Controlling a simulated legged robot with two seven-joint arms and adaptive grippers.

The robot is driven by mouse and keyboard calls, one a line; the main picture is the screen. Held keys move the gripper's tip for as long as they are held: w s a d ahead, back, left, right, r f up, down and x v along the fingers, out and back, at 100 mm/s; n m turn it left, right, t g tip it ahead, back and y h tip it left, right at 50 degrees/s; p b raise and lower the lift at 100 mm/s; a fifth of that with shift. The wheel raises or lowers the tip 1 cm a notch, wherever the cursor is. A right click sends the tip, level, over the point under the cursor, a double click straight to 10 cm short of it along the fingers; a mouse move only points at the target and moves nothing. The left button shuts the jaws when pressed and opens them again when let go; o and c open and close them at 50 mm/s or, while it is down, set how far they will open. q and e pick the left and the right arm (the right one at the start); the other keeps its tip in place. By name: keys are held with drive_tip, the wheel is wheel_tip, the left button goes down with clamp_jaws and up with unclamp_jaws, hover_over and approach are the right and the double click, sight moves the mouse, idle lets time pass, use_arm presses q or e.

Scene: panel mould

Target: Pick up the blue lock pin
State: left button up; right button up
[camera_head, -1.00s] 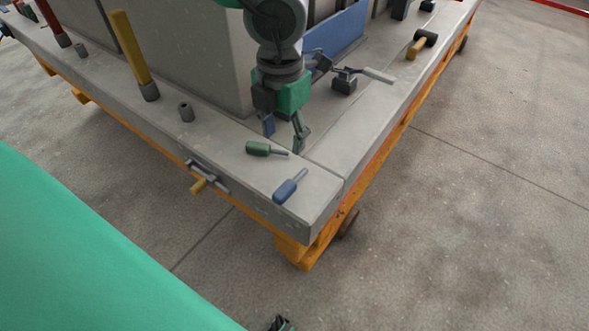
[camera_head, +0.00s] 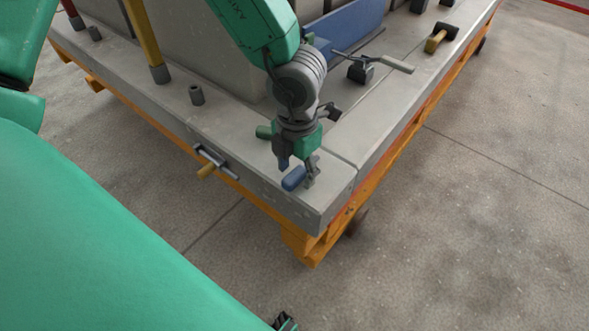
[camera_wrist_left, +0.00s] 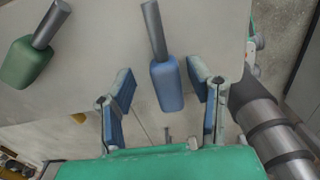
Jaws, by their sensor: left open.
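The blue lock pin (camera_head: 293,179) lies on the near corner of the concrete mould edge. My left gripper (camera_head: 297,173) is right at it, pointing down, and hides part of it in the head view. In the left wrist view the blue pin's handle (camera_wrist_left: 167,85) lies between the two open fingers of the left gripper (camera_wrist_left: 160,76), with a visible gap on each side. Its grey shaft points away toward the top of that view. My right gripper is not recognisable in any view.
A green pin (camera_wrist_left: 27,62) lies beside the blue one; it is partly hidden behind the gripper in the head view (camera_head: 264,132).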

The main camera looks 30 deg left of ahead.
use_arm(q)
drive_tip(key=shift+d+r, duration=0.1)
drive_tip(key=shift+d, duration=0.45)
drive_tip(key=shift+c, duration=0.5)
clamp_jaws()
drive_tip(key=shift+a, duration=0.4)
